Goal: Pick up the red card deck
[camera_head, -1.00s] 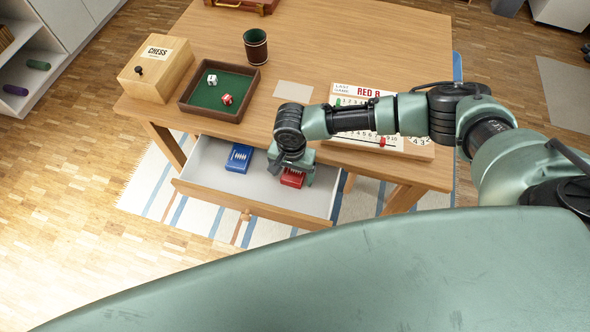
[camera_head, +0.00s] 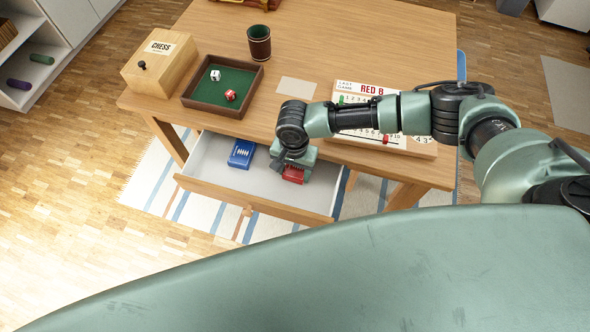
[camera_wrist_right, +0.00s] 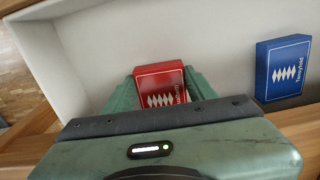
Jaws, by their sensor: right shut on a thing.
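The red card deck (camera_head: 293,175) is in the open drawer (camera_head: 215,199), near its right end, partly hidden by my right gripper. In the right wrist view the red card deck (camera_wrist_right: 160,82) stands between the fingers, with a white diamond pattern on its face. My right gripper (camera_head: 290,172) reaches down into the drawer and is shut on the red deck; its fingers (camera_wrist_right: 161,90) lie along both sides of it. The blue card deck (camera_head: 242,154) lies to the left in the same drawer, apart from the gripper; it also shows in the wrist view (camera_wrist_right: 283,67). My left gripper is not visible.
Above the drawer is the wooden table (camera_head: 340,40). On it stand a chess box (camera_head: 160,65), a green-lined dice tray (camera_head: 222,90) with dice, a dice cup (camera_head: 259,42) and a scoreboard (camera_head: 365,96).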

